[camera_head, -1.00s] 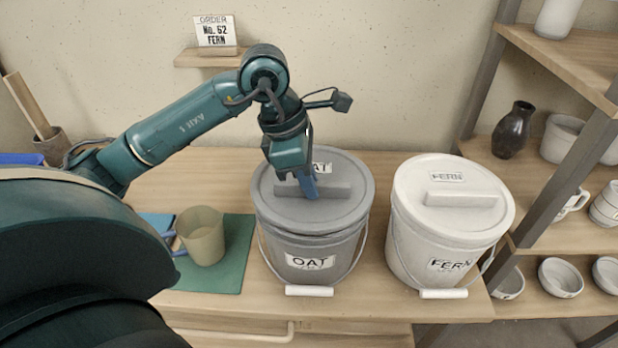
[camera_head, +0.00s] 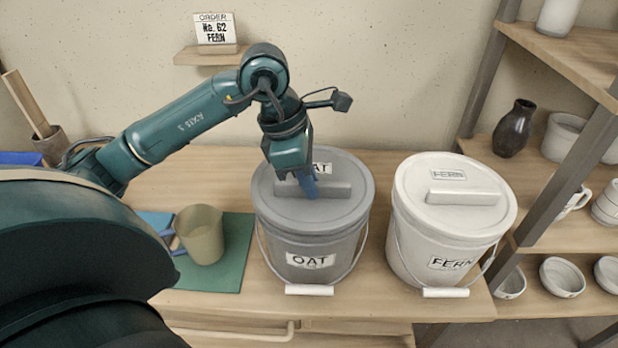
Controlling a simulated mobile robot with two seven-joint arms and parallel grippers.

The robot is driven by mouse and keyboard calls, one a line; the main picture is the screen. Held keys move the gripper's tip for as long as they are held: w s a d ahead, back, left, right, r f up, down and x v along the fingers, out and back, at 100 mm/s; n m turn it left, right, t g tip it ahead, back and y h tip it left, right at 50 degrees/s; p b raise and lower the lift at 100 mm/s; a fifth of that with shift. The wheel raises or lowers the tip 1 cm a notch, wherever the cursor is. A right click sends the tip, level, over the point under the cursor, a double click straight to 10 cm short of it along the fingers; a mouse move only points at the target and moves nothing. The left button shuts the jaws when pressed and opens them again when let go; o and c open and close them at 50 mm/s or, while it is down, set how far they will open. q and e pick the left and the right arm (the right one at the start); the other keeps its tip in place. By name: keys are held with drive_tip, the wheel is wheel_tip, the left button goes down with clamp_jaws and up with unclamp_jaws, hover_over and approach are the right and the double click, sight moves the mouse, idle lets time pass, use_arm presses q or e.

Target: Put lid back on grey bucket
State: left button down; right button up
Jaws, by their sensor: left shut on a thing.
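The grey bucket (camera_head: 311,262) with the label OAT stands on the table, its wire handle hanging at the front. Its grey lid (camera_head: 345,205) lies over the bucket's mouth and looks level; I see no clear gap at the rim. My left gripper (camera_head: 308,188) reaches down from above and is shut on the lid's bar-shaped grip (camera_head: 335,190). The gripper hides part of the grip and of the lid's label. My right gripper is not in view.
A white bucket (camera_head: 430,255) labelled FERN, with its lid on, stands close on the right. A tan mug (camera_head: 203,240) stands on a green mat (camera_head: 232,268) to the left. A shelf (camera_head: 550,225) with pottery stands at right. An order card (camera_head: 215,30) reads FERN.

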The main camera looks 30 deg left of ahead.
use_arm(q)
drive_tip(key=shift+f+b, duration=0.15)
drive_tip(key=shift+b, duration=0.15)
idle(0.6)
drive_tip(key=c, duration=0.9)
unclamp_jaws()
drive_tip(key=shift+r+p, duration=2.55)
drive_tip(key=shift+r, duration=1)
drive_tip(key=shift+c, duration=0.5)
clamp_jaws()
